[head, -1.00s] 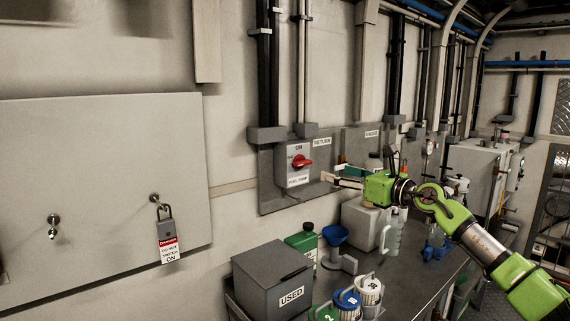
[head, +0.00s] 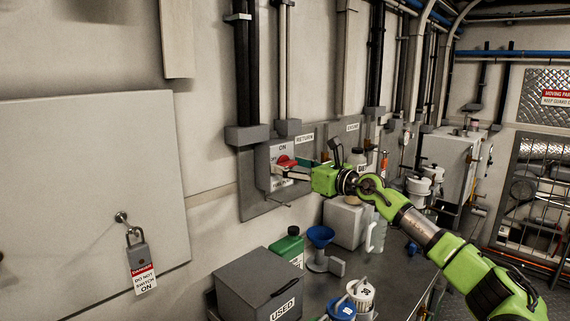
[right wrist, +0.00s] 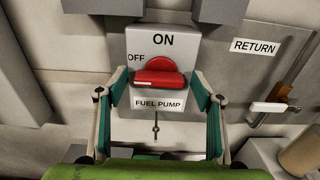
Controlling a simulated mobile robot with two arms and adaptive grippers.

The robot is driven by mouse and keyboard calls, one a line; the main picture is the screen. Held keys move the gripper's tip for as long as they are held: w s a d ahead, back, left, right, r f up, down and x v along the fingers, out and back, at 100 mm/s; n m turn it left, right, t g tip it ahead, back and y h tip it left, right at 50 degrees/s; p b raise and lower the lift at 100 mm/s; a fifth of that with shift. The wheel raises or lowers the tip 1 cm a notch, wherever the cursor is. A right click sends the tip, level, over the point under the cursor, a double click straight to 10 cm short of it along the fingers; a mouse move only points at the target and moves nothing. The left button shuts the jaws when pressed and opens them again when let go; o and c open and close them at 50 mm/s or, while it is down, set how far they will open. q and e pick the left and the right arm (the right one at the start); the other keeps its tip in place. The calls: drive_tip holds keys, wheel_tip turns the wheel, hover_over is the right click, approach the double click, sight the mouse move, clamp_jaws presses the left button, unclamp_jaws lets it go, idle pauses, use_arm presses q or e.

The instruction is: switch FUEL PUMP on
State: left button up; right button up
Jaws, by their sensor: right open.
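The FUEL PUMP switch is a grey box (right wrist: 191,45) on the wall with a red rotary knob (right wrist: 160,74). Its labels read ON at the top, OFF at the left and FUEL PUMP below. The knob's bar lies horizontal, with a pale mark at its left end, on the OFF side. In the head view the red knob (head: 286,161) is partly hidden by my fingers. My right gripper (head: 280,172) is open at the switch. In the right wrist view the fingers of my right gripper (right wrist: 161,84) stand left and right of the knob, apart from it. My left gripper is not in view.
A RETURN label (right wrist: 255,47) and a pale-handled lever (right wrist: 272,107) are right of the switch. Below are a grey USED bin (head: 247,285), a green container (head: 288,246) and a blue funnel (head: 320,236). A padlock with a danger tag (head: 142,279) hangs at left.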

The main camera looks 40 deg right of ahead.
drive_tip(key=shift+s+r, duration=0.2)
drive_tip(key=shift+s, duration=0.15)
drive_tip(key=shift+c, duration=0.3)
drive_tip(key=c, duration=1)
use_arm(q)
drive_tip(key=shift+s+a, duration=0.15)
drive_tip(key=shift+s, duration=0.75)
use_arm(e)
drive_tip(key=shift+c, duration=0.2)
